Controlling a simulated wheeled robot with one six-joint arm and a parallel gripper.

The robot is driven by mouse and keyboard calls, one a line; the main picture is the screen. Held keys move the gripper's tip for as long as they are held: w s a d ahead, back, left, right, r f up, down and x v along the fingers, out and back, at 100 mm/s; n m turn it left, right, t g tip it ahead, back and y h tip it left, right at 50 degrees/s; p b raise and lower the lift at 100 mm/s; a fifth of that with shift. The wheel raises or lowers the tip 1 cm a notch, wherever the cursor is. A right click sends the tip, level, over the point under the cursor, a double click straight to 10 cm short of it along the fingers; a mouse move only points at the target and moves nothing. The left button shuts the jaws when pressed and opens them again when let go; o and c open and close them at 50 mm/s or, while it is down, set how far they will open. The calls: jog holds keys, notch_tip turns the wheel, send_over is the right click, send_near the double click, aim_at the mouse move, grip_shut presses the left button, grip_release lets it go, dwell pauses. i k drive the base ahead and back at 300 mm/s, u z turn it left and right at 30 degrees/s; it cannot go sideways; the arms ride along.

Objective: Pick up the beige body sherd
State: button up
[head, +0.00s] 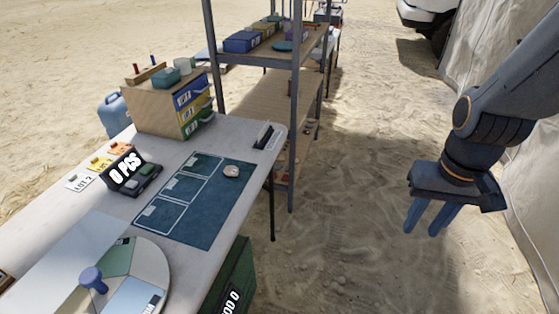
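A small beige piece (231,171), which looks like the beige body sherd, lies on the far right part of a dark blue mat (205,222) with white outlined boxes. The mat lies on a long pale table (255,152). My gripper (427,218) hangs at the right of the view over sandy ground, well right of the table and apart from the sherd. Its blue fingers point down with a gap between them, and nothing shows in it.
A metal shelf rack (292,120) stands just behind the table's right end. A wooden drawer box (160,108), a counter display (125,172) and a round divided tray (160,262) stand on the table. A green crate (238,275) is below its front edge. Sand between table and gripper is clear.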

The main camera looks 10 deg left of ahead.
aim_at(231, 170)
jog(key=z, duration=0.15)
jog(key=i, duration=3)
jog(key=u, duration=3.65)
jog(key=i, duration=0.5)
jog(key=u, duration=0.1)
